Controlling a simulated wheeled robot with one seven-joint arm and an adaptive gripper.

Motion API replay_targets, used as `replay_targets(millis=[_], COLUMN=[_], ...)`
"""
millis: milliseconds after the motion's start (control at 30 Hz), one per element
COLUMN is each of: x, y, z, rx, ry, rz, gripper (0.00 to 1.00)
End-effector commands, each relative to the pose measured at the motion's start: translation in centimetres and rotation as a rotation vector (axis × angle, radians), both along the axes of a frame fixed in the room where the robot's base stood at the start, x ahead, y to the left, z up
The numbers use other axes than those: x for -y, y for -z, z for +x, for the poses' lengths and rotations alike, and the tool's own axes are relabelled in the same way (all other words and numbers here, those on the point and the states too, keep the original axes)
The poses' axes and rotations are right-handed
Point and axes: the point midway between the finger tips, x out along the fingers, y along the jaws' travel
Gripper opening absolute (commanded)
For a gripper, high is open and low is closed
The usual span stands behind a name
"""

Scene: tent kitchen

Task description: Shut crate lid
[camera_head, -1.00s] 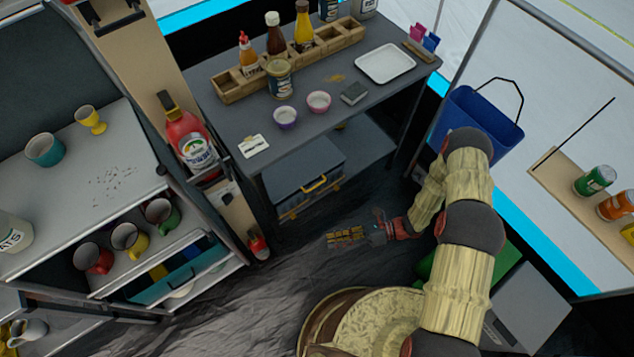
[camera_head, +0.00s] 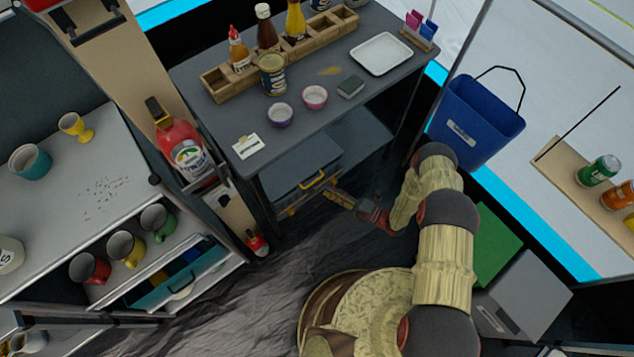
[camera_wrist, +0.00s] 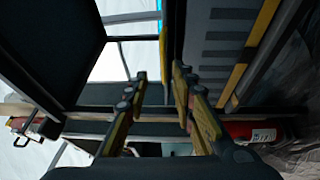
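The crate (camera_head: 296,178) is a blue-grey box with yellow trim on the lower shelf under the dark table. Its lid (camera_head: 300,170) is the grey top part, with a yellow handle (camera_head: 313,180) at its front edge. I cannot tell how wide any gap under the lid is. My gripper (camera_head: 330,194) is low in front of the crate, just below and right of the handle, pointing left towards it. In the wrist view my gripper (camera_wrist: 160,75) has its fingers apart with nothing between them. A grey ribbed surface with yellow strips (camera_wrist: 230,50), likely the crate, is right of the fingers.
The dark table (camera_head: 215,125) above bears a wooden bottle rack (camera_head: 330,35), bowls and a white tray (camera_head: 381,57). A blue bin (camera_head: 477,120) hangs at right. The floor in front is clear.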

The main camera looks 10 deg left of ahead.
Motion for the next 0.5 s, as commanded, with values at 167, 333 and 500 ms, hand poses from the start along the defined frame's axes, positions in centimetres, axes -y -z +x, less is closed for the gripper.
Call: replay_targets(millis=[167, 333, 500], x=[-2.7, -4.9, -6.2], y=[0.0, -0.1, -0.3], z=[0.8, 1.5, 1.9], rx=[0.004, 0.005, 0.004], ry=[-0.007, -0.006, -0.005], rz=[-0.001, -0.003, -0.002], gripper=[0.26, 0.26, 0.26])
